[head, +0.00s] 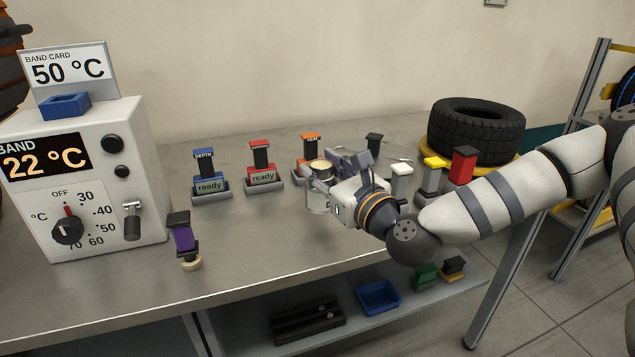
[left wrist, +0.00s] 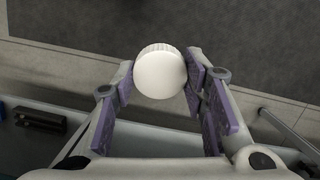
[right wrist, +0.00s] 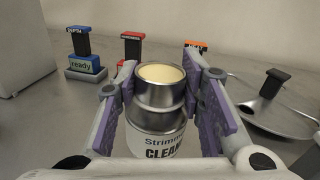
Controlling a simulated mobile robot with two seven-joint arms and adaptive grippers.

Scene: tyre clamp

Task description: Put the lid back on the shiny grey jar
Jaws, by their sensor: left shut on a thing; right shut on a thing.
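The shiny grey jar (right wrist: 158,122) is between the fingers of my right gripper (right wrist: 163,95) in the right wrist view. It is open and upright, with pale cream contents at its mouth and a label reading "CLEAN". In the head view the jar (head: 318,202) is at the middle of the bench, partly hidden by my right gripper (head: 335,172). I cannot tell whether its base touches the bench. A round white lid (left wrist: 160,74) with a ribbed edge is pinched between the fingertips of my left gripper (left wrist: 160,80). My left gripper is outside the head view.
A control box (head: 85,180) stands on the left of the bench (head: 260,235). A purple-handled tool (head: 184,240) stands near the front edge. A tyre (head: 475,130) lies at the back right.

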